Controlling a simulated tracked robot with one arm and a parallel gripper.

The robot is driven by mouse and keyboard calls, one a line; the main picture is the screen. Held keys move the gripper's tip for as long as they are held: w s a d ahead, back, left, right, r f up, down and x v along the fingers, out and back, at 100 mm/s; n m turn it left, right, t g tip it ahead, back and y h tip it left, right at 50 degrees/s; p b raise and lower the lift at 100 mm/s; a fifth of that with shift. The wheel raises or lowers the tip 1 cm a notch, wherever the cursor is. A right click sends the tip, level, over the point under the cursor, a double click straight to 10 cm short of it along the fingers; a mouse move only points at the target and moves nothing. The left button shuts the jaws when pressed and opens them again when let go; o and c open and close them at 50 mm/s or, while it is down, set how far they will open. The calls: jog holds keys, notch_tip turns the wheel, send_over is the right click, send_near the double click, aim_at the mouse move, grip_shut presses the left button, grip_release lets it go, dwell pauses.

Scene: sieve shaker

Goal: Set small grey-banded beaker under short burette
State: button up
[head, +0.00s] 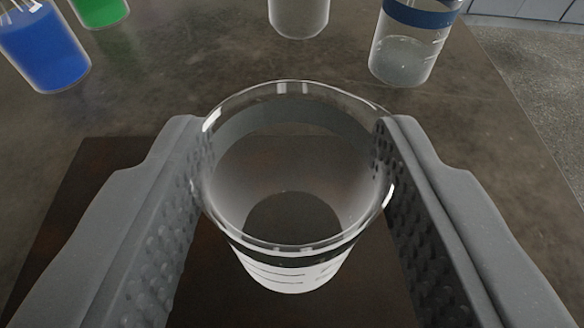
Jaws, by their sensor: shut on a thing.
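A clear glass beaker (293,278) with a dark grey band and white markings is between the two fingers of my gripper (292,165). The gripper is shut on it, with a textured pad against each side near the rim. The beaker looks upright and empty, seen from above. A dark brown square surface (110,170) lies below it. I cannot tell whether the beaker's bottom touches that surface. No burette shows in this view.
At the back left stand a container of blue liquid (45,45) and one of green (100,10). A clear vessel (299,15) stands at the back middle. A blue-banded beaker (405,50) stands back right, near the table's right edge. The brown tabletop (230,60) between them is clear.

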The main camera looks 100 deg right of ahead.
jog(key=o, duration=1)
jog(key=shift+f, duration=0.1)
jog(key=v, duration=1.2)
jog(key=shift+r, duration=0.2)
